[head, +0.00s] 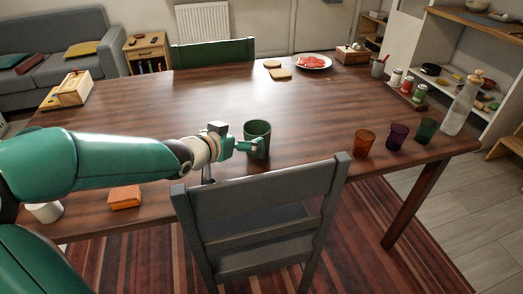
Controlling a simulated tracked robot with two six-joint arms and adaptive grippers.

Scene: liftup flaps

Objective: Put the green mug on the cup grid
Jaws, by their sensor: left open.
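The green mug (258,131) stands upright on the wooden table near its front edge, left of the picture's middle. My left gripper (252,146) is at the mug's left side, with its jaws open. One fingertip overlaps the mug's lower front in the picture. I cannot tell whether the fingers touch the mug or reach around it. I cannot make out a cup grid in this view. My right gripper is out of view.
A grey chair (262,205) stands at the table's front edge, just below the mug. Orange (364,142), purple (397,136) and dark green (426,130) glasses and a clear bottle (460,108) stand right. An orange sponge-like block (125,197) lies front left. The table's middle (210,95) is clear.

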